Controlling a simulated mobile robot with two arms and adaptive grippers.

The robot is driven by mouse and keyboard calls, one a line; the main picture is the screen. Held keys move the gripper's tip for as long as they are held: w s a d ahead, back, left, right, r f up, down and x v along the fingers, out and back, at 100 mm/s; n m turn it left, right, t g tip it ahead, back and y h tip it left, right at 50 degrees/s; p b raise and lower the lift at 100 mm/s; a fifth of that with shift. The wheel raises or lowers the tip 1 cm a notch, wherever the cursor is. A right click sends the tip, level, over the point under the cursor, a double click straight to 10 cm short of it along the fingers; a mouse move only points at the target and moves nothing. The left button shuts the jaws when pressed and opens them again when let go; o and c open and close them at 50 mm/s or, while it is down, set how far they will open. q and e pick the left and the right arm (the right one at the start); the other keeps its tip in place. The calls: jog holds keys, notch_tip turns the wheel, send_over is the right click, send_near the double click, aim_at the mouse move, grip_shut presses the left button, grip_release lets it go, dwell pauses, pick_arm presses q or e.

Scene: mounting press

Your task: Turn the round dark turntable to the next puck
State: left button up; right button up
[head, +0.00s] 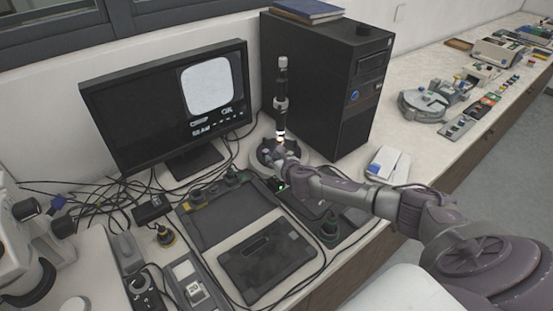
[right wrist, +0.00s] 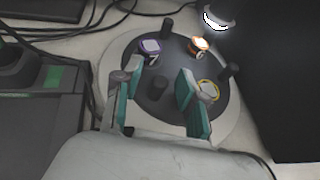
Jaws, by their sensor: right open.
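The round dark turntable (right wrist: 176,112) sits on a pale round base in the right wrist view; the head view shows it partly covered by my gripper (head: 266,158). It carries a purple-rimmed puck (right wrist: 150,48), an orange-rimmed puck (right wrist: 198,45) and a yellow-rimmed puck (right wrist: 208,90), with short dark upright pegs (right wrist: 233,70) around them. My right gripper (right wrist: 158,84) is open over the turntable's near side. One dark peg (right wrist: 157,87) appears between its teal-padded fingers; whether they touch it I cannot tell. My left gripper is not in view.
A lit lens column (head: 282,95) stands over the turntable's far side. A black computer tower (head: 320,85) is close on the right, a monitor (head: 165,105) on the left. Dark control panels (head: 265,255) and loose cables lie in front and to the left.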

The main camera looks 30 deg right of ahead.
grip_shut()
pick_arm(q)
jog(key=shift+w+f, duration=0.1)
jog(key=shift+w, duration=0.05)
pick_arm(e)
jog(key=shift+d+n+y, duration=0.15)
jog(key=shift+n+y, duration=0.15)
jog(key=shift+y, duration=0.1)
